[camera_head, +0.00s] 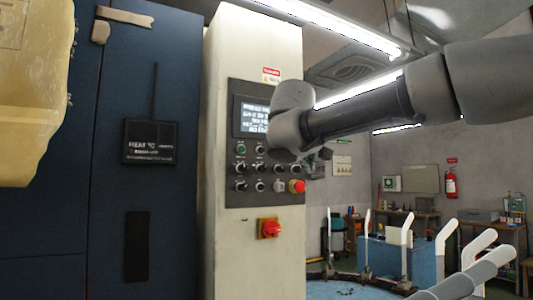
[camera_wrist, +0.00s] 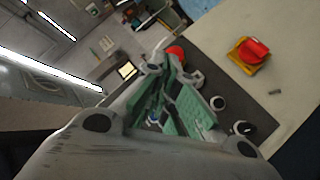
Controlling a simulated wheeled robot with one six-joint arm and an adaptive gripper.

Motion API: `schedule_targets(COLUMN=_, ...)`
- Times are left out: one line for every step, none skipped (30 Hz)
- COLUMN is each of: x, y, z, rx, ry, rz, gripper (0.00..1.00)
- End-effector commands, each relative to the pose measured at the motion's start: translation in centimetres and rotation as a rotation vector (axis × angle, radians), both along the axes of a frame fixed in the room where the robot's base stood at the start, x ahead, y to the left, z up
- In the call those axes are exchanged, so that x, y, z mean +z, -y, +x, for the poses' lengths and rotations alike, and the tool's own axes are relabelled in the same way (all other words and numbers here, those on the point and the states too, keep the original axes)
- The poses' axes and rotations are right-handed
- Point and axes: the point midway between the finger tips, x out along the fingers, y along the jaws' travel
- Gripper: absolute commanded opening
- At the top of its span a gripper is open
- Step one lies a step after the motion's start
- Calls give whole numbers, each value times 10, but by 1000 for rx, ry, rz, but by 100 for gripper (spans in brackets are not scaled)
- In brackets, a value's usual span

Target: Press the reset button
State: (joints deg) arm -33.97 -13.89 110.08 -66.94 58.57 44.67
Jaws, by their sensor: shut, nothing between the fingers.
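The control panel (camera_head: 264,190) is a dark plate on a cream cabinet, with a lit screen (camera_head: 250,116) above rows of small round buttons and knobs. A green button (camera_head: 240,149) is at the upper left of the rows. A red mushroom button (camera_head: 297,186) is at the lower right and also shows in the wrist view (camera_wrist: 175,53). I cannot read which one is the reset button. My gripper (camera_head: 318,158) is at the panel's right side, partly hidden by my arm. In the wrist view my gripper (camera_wrist: 172,98) is shut and empty, with green-padded fingers over part of the panel. Contact cannot be told.
A red rotary switch on a yellow plate (camera_head: 269,228) sits below the panel. A dark blue machine (camera_head: 145,90) stands at left. A blue round station with white curved forms (camera_head: 405,240) is at lower right. Workbenches and a fire extinguisher (camera_head: 450,183) are at the back.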

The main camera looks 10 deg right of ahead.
Motion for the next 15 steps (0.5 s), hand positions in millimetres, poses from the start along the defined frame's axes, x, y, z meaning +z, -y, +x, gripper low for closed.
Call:
schedule_targets(x=14, y=1, z=1, rx=-13, ry=45, rz=12, gripper=0)
schedule_targets(x=21, y=1, z=1, rx=-22, ry=71, rz=21, gripper=0)
schedule_targets(x=29, y=1, z=1, rx=-36, ry=107, rz=37, gripper=0)
schedule_targets(x=33, y=1, z=1, rx=-45, ry=128, rz=50, gripper=0)
schedule_targets(x=34, y=1, z=1, rx=-54, ry=142, rz=64, gripper=0)
schedule_targets(x=34, y=1, z=1, rx=-63, ry=154, rz=84, gripper=0)
schedule_targets(x=34, y=1, z=1, rx=-69, ry=159, rz=98, gripper=0)
schedule_targets(x=34, y=1, z=1, rx=-72, ry=162, rz=107, gripper=0)
schedule_targets(x=34, y=1, z=1, rx=-76, ry=165, rz=116, gripper=0)
schedule_targets(x=34, y=1, z=1, rx=-78, ry=167, rz=121, gripper=0)
schedule_targets(x=34, y=1, z=1, rx=-78, ry=168, rz=122, gripper=0)
schedule_targets(x=33, y=1, z=1, rx=-78, ry=168, rz=122, gripper=0)
schedule_targets(x=33, y=2, z=1, rx=-79, ry=167, rz=122, gripper=0)
schedule_targets(x=33, y=2, z=1, rx=-79, ry=167, rz=122, gripper=0)
schedule_targets(x=33, y=2, z=1, rx=-78, ry=166, rz=122, gripper=0)
